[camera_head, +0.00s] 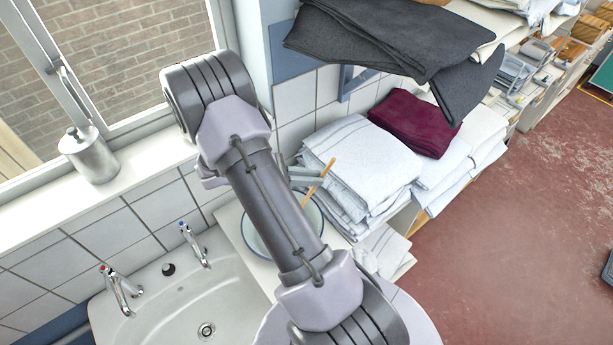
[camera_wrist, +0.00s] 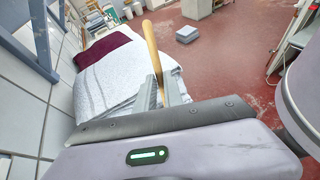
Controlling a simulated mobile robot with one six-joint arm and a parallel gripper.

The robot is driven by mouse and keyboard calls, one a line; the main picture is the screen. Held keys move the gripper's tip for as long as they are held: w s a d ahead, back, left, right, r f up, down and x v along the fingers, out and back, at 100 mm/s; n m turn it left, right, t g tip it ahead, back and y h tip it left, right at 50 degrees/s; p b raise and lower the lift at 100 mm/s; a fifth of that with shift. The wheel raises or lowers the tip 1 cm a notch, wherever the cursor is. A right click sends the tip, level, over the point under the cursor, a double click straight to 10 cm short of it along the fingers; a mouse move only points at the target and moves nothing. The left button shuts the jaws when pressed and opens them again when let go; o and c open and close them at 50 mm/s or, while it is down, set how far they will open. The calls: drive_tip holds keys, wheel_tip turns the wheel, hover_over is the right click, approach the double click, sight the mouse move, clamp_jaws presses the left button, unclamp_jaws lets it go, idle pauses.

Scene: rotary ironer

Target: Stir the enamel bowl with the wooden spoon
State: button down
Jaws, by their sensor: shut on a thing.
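The wooden spoon (camera_head: 320,178) is held in my gripper (camera_head: 303,177), its handle slanting up past the jaws. In the wrist view the spoon handle (camera_wrist: 151,45) rises from between the two grey fingers (camera_wrist: 163,92), which are shut on it. The enamel bowl (camera_head: 249,238) stands on the pale counter beside the sink, with a thin dark rim. My arm covers most of the bowl in the head view. The bowl does not show in the wrist view.
Stacked white towels (camera_head: 361,165) stand close to the right of the bowl, with a maroon cloth (camera_head: 415,122) on a neighbouring pile. A dark grey cloth (camera_head: 375,45) overhangs above. The sink (camera_head: 190,295) with taps lies left, below a tiled wall. Red floor is open at right.

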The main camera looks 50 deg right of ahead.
drive_tip(key=w+a+f+b, duration=0.1)
drive_tip(key=f+b, duration=0.1)
drive_tip(key=f, duration=0.1)
drive_tip(key=w+a+f+b, duration=0.1)
drive_tip(key=f, duration=0.2)
drive_tip(key=a+f+b, duration=0.1)
drive_tip(key=f+b, duration=0.1)
drive_tip(key=f, duration=0.1)
drive_tip(key=shift+w+f+b, duration=0.1)
drive_tip(key=shift+w+b, duration=0.2)
drive_tip(key=shift+w, duration=0.1)
drive_tip(key=shift+w, duration=0.1)
